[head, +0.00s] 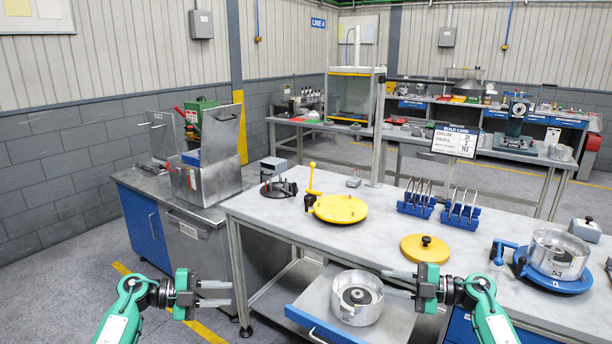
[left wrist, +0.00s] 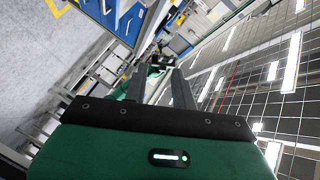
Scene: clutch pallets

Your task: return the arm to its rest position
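My left gripper (head: 222,293) is in front of the workbench on the left side of the head view, over the floor. Its two fingers point right and stand apart with nothing between them. In the left wrist view the fingers (left wrist: 158,88) also show apart and empty. My right gripper (head: 388,284) points left, in front of the bench near the open drawer. Its fingers are apart, and I see nothing held between them. A metal housing (head: 357,311) stands in the drawer (head: 300,306), between the two grippers in the picture.
The grey bench (head: 393,218) carries a yellow round fixture (head: 341,208), a yellow lid (head: 425,249), blue tool racks (head: 461,214) and a housing (head: 557,254) on a blue fixture. A cabinet (head: 146,225) stands at the left. Floor (head: 60,290) at the left is clear.

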